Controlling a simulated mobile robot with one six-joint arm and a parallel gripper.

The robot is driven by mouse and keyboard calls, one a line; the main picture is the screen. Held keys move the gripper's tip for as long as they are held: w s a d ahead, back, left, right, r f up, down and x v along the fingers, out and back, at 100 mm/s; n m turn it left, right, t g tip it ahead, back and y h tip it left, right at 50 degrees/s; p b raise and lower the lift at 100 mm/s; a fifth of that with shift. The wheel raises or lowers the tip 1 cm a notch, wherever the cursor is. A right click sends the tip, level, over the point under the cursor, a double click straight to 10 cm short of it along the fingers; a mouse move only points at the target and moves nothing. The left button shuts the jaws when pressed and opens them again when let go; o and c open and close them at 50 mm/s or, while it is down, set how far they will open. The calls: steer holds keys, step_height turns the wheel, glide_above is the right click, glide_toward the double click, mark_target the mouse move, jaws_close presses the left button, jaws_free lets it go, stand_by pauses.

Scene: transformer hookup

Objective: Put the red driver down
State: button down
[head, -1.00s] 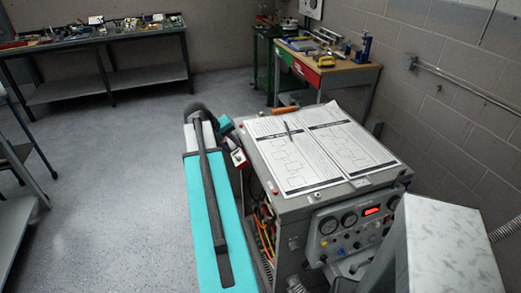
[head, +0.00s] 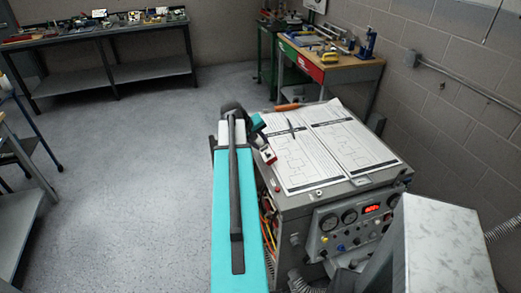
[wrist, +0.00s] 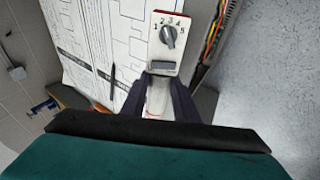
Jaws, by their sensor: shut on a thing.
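My gripper (head: 261,143) is at the left edge of the grey cabinet top (head: 318,201). It is shut on a small red-sided block with a white face, which I take to be the red driver (head: 268,156). In the wrist view the driver (wrist: 168,42) sits between the dark fingertips (wrist: 158,82). Its white face carries a grey knob and the numbers 1 to 5. It appears over the edge of the printed sheets (head: 297,160); whether it touches them I cannot tell.
A dark pen (head: 290,125) lies on the sheets. An orange-handled thing (head: 288,107) lies at the cabinet's back edge. Coloured wires (head: 268,222) show in its open left side. A pale metal box (head: 440,250) stands at front right.

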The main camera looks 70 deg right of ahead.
mark_target(261, 149)
steer(key=shift+f+p, duration=0.85)
steer(key=shift+f, duration=0.85)
steer(key=c, duration=1.4)
jaws_free()
steer(key=shift+f, duration=0.15)
steer(key=shift+a+r, duration=0.1)
steer(key=shift+r, duration=0.1)
steer(key=shift+b+v, duration=1.5)
steer(key=shift+v, duration=4.4)
